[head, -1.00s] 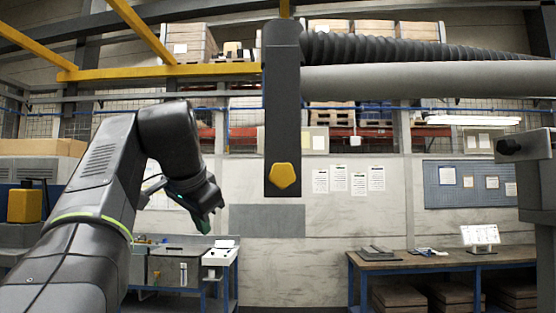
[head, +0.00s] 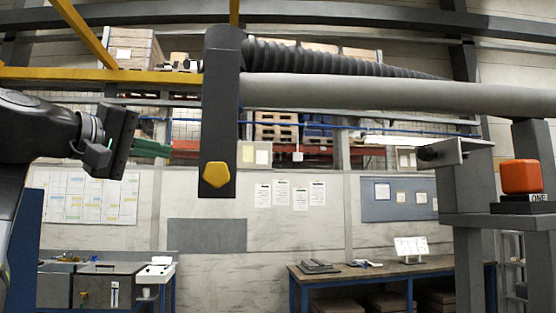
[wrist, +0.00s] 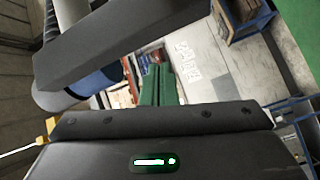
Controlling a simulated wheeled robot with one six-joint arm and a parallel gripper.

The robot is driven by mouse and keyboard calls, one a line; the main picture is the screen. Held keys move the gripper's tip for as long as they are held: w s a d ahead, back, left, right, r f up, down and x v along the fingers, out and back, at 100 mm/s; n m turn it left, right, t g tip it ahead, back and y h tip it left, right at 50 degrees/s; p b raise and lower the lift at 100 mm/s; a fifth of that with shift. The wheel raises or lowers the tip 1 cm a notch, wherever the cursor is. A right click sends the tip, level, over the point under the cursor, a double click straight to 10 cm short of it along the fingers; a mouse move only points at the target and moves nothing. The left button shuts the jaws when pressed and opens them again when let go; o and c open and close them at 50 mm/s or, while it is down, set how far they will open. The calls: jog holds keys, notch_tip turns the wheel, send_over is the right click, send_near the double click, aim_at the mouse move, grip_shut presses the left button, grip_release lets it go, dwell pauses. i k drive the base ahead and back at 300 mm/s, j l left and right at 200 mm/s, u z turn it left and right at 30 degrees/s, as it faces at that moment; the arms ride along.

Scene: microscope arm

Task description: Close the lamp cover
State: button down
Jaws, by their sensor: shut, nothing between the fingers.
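The lamp cover appears to be the long dark grey panel (head: 217,125) with a yellow five-sided knob (head: 217,178) low on its face. It hangs upright at the left end of a thick grey tube (head: 350,92). In the wrist view the panel (wrist: 125,45) crosses the upper left, with a blue round face (wrist: 96,82) partly hidden behind it. My gripper (head: 168,149) is left of the panel at mid-height, its green fingers pointing right. The fingers (wrist: 157,75) are together and empty. I cannot tell the depth gap to the panel.
A ribbed black hose (head: 340,58) runs above the tube. At right, a grey stand carries a bracket with a black knob (head: 428,152) and an orange block (head: 521,177). Yellow beams (head: 90,78) cross the upper left. A workbench (head: 370,270) stands behind.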

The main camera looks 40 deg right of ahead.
aim_at(451, 152)
jog(key=k+z, duration=0.1)
jog(key=k, duration=0.2)
jog(key=l+z, duration=0.45)
jog(key=l, duration=0.8)
